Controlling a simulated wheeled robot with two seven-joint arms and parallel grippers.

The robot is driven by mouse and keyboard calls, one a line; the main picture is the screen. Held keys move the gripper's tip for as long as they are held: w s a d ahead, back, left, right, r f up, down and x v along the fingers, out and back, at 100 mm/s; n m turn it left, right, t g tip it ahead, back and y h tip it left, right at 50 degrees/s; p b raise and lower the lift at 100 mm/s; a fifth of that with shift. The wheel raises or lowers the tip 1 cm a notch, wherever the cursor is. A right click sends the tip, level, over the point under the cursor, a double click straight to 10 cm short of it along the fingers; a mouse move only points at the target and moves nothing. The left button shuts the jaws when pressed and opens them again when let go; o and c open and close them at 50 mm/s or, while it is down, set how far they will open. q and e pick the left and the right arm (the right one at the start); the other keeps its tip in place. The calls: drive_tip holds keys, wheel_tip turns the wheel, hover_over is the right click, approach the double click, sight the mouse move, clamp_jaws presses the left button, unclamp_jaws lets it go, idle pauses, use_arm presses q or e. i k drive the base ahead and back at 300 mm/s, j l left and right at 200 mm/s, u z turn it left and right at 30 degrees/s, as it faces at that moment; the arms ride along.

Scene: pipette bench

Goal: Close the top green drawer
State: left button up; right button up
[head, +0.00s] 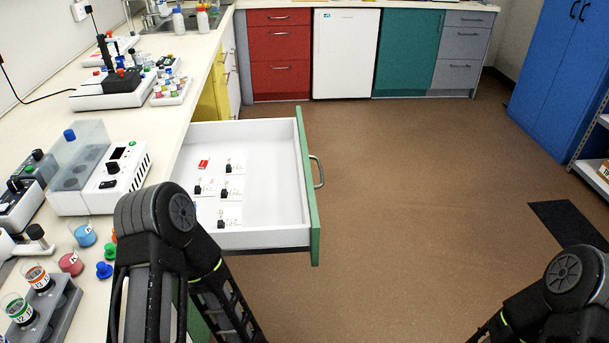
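The top green drawer (309,190) is pulled well out from under the bench on the left. Its green front faces right and carries a metal bar handle (317,171). The white inside holds several small black items on white cards and a red label. My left arm covers the drawer's near left corner, and its gripper is out of sight. My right arm shows at the lower right, away from the drawer, and its gripper is out of sight too.
The white bench top (150,148) on the left holds instruments, tubes and beakers. Red drawers (280,55), a white fridge (345,52) and a green cupboard (407,50) line the back. A blue cabinet (560,75) stands at right. The brown floor (430,190) beside the drawer is clear.

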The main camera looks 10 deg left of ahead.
sight(280, 214)
drive_tip(key=i+l+u, duration=0.85)
drive_tip(key=l+u, duration=0.2)
